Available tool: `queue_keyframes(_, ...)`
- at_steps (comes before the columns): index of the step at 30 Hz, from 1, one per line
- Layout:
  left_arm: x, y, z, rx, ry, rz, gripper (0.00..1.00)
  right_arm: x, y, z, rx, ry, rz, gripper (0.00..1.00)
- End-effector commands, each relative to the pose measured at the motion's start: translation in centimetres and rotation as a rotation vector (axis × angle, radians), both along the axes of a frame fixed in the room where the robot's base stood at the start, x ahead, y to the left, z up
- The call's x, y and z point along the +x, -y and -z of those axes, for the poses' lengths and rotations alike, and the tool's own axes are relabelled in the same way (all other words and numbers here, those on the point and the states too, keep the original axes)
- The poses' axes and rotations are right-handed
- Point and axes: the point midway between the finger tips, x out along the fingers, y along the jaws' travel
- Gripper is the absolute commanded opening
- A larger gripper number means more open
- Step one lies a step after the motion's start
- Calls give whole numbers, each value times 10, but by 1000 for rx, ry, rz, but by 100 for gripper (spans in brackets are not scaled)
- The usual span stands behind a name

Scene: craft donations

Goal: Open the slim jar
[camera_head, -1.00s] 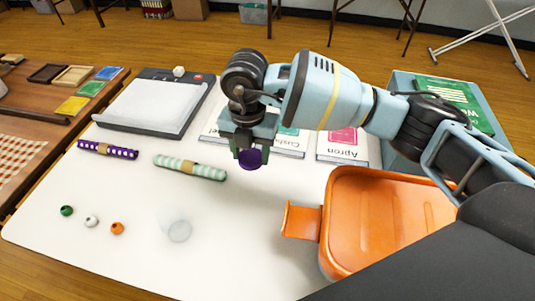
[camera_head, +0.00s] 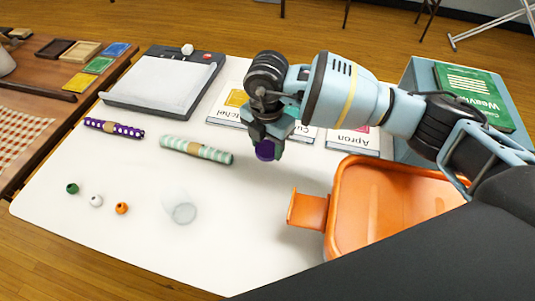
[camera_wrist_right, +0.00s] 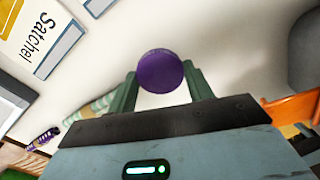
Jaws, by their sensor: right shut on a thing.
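The slim jar (camera_head: 180,208) is a clear, pale cylinder standing on the white table, left of the orange tray. No lid shows on it. My right gripper (camera_head: 266,150) is shut on a round purple lid (camera_head: 264,152), held above the table, up and right of the jar. In the right wrist view the purple lid (camera_wrist_right: 160,72) sits between the two green fingers. My left gripper is not in view.
Three beads, including an orange one (camera_head: 121,208), lie left of the jar. A green striped roll (camera_head: 215,155) and a purple dotted roll (camera_head: 100,125) lie behind. The orange tray (camera_head: 312,208) is at right. Labelled cards (camera_head: 355,142) lie behind the gripper.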

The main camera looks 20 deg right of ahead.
Motion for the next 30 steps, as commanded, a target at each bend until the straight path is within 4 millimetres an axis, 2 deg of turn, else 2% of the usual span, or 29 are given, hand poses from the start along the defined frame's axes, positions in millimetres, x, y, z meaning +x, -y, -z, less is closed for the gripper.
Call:
queue_keyframes(7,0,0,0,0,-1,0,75,0,0,8,1,0,0,24)
queue_keyframes(16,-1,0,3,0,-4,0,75,0,0,49,0,0,0,24)
queue_keyframes(29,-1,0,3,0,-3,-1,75,0,0,55,1,1,0,24)
queue_keyframes(30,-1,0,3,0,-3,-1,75,0,0,54,1,2,0,56)
